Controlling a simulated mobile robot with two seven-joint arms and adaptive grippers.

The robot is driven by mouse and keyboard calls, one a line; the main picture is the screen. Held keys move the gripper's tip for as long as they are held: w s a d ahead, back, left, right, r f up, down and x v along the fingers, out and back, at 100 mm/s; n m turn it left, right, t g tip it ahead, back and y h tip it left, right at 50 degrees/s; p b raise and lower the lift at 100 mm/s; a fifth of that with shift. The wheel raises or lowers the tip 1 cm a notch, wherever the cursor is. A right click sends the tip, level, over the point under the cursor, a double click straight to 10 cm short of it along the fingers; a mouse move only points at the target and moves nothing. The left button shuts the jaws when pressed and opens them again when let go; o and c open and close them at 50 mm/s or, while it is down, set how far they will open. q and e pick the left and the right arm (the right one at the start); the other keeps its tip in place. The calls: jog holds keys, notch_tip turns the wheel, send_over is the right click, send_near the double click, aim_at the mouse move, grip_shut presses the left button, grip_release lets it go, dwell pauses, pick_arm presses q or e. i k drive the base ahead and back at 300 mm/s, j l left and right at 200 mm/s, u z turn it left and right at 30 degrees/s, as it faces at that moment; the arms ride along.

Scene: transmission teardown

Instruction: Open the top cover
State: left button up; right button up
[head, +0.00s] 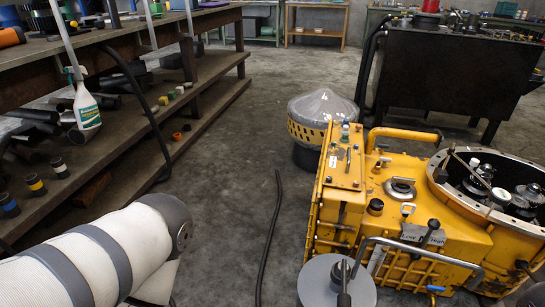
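The yellow transmission (395,225) stands on the floor at the right. A raised yellow top plate (345,165) with small fittings runs along its left side and looks closed; I cannot tell for sure whether it is the top cover. A round metal cap (399,188) with a handle sits on the housing. A large round opening (500,175) at the right shows metal gears and shafts inside. My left arm comes in from the lower left, beside the bench and apart from the transmission. Neither gripper shows in this view.
A grey disc (318,283) and a bent metal handle (420,249) are at the transmission's near side. A plastic-covered yellow filter (318,118) stands behind it. A black hose (268,235) lies on open floor. A cluttered bench (226,17) stands left, a black tank (440,75) behind.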

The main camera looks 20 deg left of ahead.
aim_at(343, 162)
jog(key=i+z, duration=0.6)
jog(key=z, duration=0.25)
jog(key=i+j+z, duration=0.1)
jog(key=i+z, duration=0.15)
jog(key=z, duration=0.15)
